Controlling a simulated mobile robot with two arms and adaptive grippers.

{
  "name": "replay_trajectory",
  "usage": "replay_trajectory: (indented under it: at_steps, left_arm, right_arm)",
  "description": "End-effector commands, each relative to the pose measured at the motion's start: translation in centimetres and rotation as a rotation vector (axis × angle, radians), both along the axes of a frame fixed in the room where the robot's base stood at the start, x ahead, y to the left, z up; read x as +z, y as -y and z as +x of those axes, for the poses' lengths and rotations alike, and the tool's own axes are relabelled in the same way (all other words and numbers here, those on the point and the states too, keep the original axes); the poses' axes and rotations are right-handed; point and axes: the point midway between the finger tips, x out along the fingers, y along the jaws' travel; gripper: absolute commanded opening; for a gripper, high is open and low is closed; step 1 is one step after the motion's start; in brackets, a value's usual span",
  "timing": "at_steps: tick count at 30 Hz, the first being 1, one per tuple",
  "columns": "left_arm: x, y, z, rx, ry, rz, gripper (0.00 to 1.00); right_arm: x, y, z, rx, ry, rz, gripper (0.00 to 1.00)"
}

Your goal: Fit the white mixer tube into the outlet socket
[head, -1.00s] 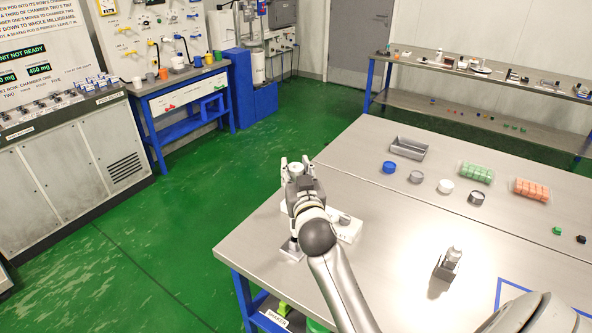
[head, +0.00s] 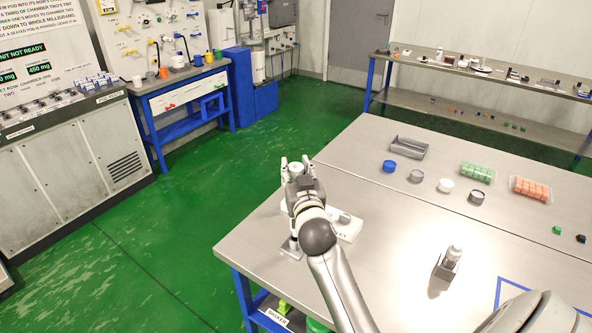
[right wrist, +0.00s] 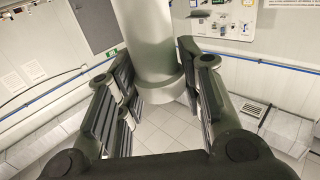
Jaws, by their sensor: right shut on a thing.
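I cannot make out the outlet socket; my arm hides part of this corner. My left gripper is out of view.
A white base (head: 349,229) and a small grey block (head: 291,249) are on the table (head: 390,245) beside and below my right arm. A grey tray (head: 409,147), a blue cup (head: 389,166) and other small containers stand farther back. The table's middle is mostly clear.

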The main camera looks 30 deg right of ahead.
Motion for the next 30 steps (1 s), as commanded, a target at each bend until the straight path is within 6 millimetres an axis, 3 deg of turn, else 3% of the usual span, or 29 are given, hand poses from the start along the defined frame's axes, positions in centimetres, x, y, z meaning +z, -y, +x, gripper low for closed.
replay_trajectory:
  at_steps: [30]
  left_arm:
    - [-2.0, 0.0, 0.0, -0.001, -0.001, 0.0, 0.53]
  right_arm:
    - [-2.6, 0.0, 0.0, 0.0, 0.0, 0.0, 0.08]
